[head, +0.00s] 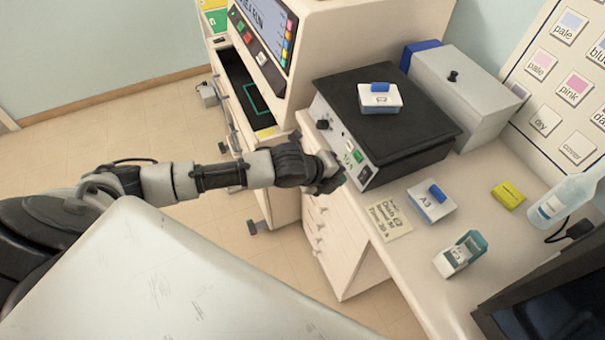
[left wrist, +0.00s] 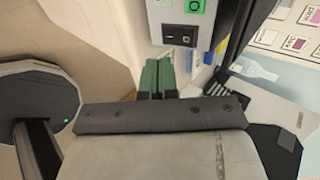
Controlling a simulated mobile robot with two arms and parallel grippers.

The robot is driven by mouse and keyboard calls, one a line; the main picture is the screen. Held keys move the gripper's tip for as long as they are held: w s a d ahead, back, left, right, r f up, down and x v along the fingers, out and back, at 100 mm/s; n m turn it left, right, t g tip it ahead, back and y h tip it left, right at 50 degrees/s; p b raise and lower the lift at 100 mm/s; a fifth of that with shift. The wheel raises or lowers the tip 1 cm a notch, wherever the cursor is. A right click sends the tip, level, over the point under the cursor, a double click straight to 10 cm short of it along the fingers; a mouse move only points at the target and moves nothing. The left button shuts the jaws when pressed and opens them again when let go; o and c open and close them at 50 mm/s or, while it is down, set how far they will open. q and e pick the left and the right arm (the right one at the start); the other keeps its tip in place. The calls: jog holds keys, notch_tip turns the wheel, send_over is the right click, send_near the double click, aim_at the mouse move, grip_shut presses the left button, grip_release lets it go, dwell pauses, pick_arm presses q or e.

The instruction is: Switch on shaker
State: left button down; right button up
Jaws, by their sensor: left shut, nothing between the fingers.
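The shaker is a box with a black top (head: 388,112) and a grey front panel carrying a dark knob (head: 322,124), a green button (head: 358,156) and a black switch (head: 365,174). A small white dish with a blue lid (head: 379,98) sits on top. My left gripper (head: 335,182) is shut and empty, just in front of the panel's lower right part. In the left wrist view, its green fingers (left wrist: 158,72) point toward the panel, below the black rocker switch (left wrist: 180,36) and green button (left wrist: 195,7). A gap shows between fingers and switch. My right gripper is out of view.
On the bench lie a note card (head: 390,218), a dish marked A3 (head: 431,201), a yellow block (head: 508,195) and a white-and-teal container (head: 460,254). A bottle (head: 562,200) and dark monitor (head: 545,300) stand right. A grey box (head: 465,92) stands behind the shaker.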

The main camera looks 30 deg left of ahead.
pick_arm(q)
jog(key=s+f+b+v, duration=0.1)
jog(key=b+v, duration=0.1)
jog(key=v, duration=0.6)
jog(key=shift+a+f, duration=0.15)
jog(key=shift+a, duration=0.2)
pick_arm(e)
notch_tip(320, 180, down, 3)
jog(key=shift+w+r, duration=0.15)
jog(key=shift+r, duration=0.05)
pick_arm(q)
jog(key=shift+s, duration=0.1)
